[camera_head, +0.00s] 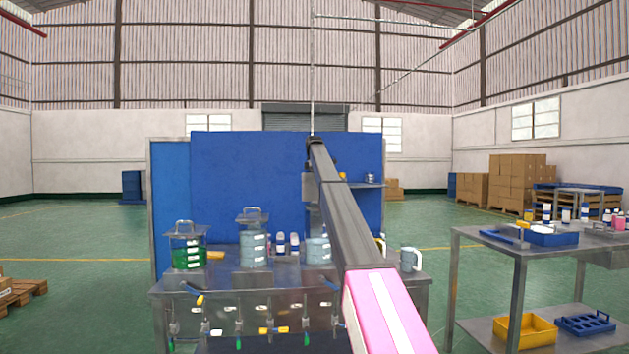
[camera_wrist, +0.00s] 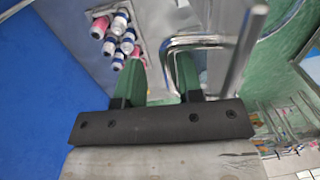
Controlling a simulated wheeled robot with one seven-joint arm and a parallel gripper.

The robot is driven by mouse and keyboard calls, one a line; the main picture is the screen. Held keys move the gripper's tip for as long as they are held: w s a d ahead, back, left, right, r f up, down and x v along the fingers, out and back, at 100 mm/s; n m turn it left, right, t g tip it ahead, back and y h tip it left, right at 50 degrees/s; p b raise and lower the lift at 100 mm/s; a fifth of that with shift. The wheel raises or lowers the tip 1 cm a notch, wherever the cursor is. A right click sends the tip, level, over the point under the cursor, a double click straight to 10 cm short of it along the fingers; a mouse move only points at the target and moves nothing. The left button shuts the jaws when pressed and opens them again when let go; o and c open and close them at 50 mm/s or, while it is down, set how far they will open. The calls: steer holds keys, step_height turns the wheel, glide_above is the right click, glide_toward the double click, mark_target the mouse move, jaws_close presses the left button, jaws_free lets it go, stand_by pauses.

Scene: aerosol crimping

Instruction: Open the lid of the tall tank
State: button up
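The tall tank (camera_head: 254,250) stands on the steel bench, upright, with pale liquid behind white marks. Its flat grey lid (camera_head: 253,223) sits on top and carries a raised metal loop handle (camera_head: 254,210). In the wrist view, my gripper (camera_wrist: 168,72) has two green fingers set apart with a gap between them. A bent metal bar (camera_wrist: 205,42) lies right by the fingers, its left bend close to the gap. I cannot tell whether it touches them or which vessel it belongs to. In the head view, my arm hides the gripper.
A lidded tank with green liquid (camera_head: 188,255) stands left. Another tank (camera_head: 317,250) is partly behind my arm. Small capped bottles (camera_head: 287,243) stand between; they also show in the wrist view (camera_wrist: 118,38). A blue panel (camera_head: 235,170) closes the bench's back. A side table (camera_head: 560,250) stands right.

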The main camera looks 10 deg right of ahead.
steer(key=shift+o, duration=0.9)
steer(key=shift+w+f, duration=0.3)
steer(key=shift+w, duration=0.15)
steer(key=shift+s+r, duration=0.2)
steer(key=shift+s, duration=0.05)
steer(key=shift+s, duration=0.1)
